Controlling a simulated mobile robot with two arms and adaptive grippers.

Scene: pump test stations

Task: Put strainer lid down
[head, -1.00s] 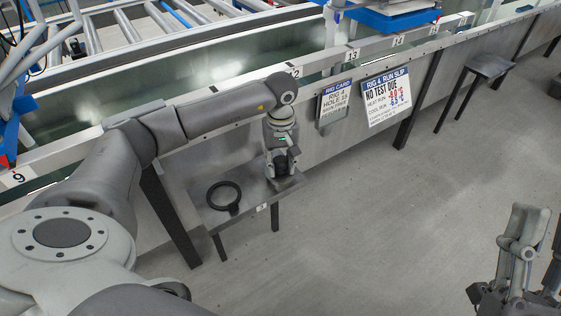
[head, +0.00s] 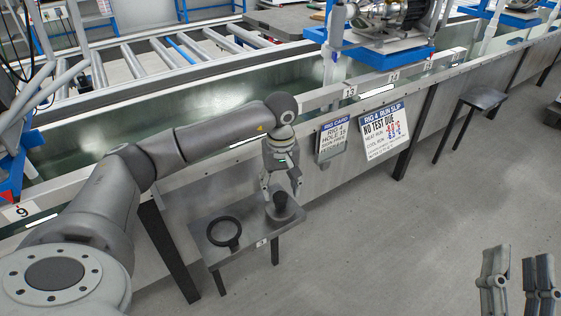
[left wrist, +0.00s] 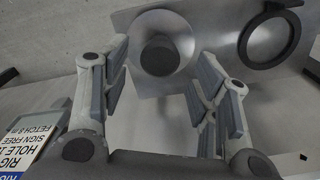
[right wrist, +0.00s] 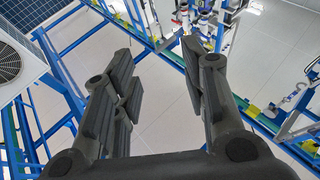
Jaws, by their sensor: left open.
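The strainer lid, a dark round piece with a knob-like top, (head: 285,209) rests on the right part of a small grey side table (head: 255,236). In the left wrist view the lid (left wrist: 160,53) shows between and beyond my fingers, seen from above. My left gripper (head: 282,190) is open and empty just above the lid, apart from it. My right gripper (head: 520,280) is at the lower right of the head view, far from the table. Its fingers stand apart with nothing between them, as the right wrist view shows.
A black ring (head: 223,232) lies on the table's left part. A long metal trough wall (head: 330,180) runs behind the table, with a rig card (head: 333,138) and a run slip (head: 384,130). An empty stool (head: 484,98) stands further right. The floor between is clear.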

